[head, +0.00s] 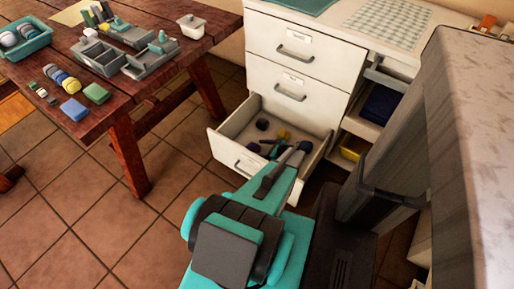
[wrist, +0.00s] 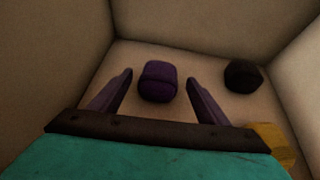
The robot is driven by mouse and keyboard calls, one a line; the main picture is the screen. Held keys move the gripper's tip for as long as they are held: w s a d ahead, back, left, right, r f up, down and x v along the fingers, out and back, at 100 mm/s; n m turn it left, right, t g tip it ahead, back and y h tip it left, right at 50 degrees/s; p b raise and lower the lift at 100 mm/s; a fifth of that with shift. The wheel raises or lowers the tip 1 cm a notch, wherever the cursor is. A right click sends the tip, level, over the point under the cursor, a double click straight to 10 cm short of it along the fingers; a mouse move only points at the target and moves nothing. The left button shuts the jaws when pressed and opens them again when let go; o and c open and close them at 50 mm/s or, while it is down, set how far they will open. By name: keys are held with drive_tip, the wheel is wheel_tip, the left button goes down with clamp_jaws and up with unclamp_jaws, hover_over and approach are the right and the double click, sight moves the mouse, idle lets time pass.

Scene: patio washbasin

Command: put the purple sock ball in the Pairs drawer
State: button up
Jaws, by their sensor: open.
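The purple sock ball (wrist: 158,82) lies on the drawer floor in the wrist view, between the two fingers of my gripper (wrist: 160,78), with a gap on each side. My gripper is open and holds nothing. In the head view my gripper (head: 287,158) reaches down into the open bottom drawer (head: 226,149) of the white cabinet. I cannot pick out the purple sock ball there for certain among the small dark and blue things. The labels on the drawers are too small to read.
In the wrist view a dark ball (wrist: 242,75) lies to the right and a yellow thing (wrist: 272,140) at lower right. Two upper drawers (head: 300,48) are shut. A wooden table (head: 150,30) with trays and several sock balls stands left. A grey panel (head: 455,150) stands right.

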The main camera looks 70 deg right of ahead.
drive_tip(key=shift+v, duration=2.25)
drive_tip(key=shift+r, duration=0.15)
